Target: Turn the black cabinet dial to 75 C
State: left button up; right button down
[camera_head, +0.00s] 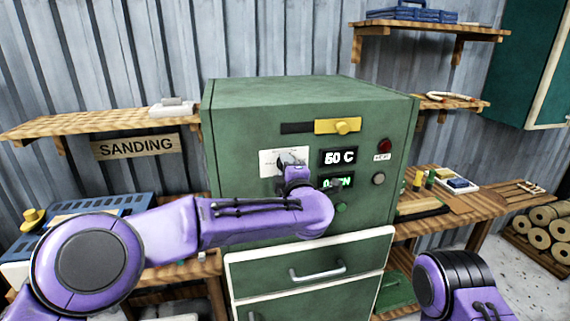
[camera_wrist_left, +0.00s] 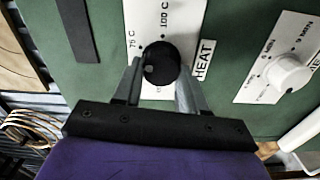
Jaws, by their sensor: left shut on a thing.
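The black dial (camera_wrist_left: 162,62) sits on a white plate (camera_wrist_left: 165,15) marked 75 C, 100 C and HEAT on the green cabinet (camera_head: 310,95). My left gripper (camera_wrist_left: 160,85) is shut on the dial, one finger at each side. In the head view the left gripper (camera_head: 292,170) is at the cabinet front and hides most of the dial. The upper display (camera_head: 339,157) reads 50 C. A lower green display (camera_head: 338,181) is partly hidden by my left arm. My right gripper is out of view.
A white knob (camera_wrist_left: 287,73) with MIN marks is on a second plate beside the dial. A red button (camera_head: 384,145) and a yellow latch (camera_head: 338,126) are on the cabinet front. The drawer handle (camera_head: 318,271) sticks out below my left arm.

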pick_arm(q)
jog(key=shift+m+p, duration=0.3)
jog(key=shift+m, duration=0.3)
jog(key=o, duration=1.1)
jog(key=shift+d, duration=0.1)
jog(key=shift+c, duration=0.2)
jog(key=shift+s, duration=0.15)
jog(key=s+d+b, duration=0.2)
jog(key=s+b, duration=0.2)
jog(key=s, duration=0.6)
jog(key=shift+b, duration=0.3)
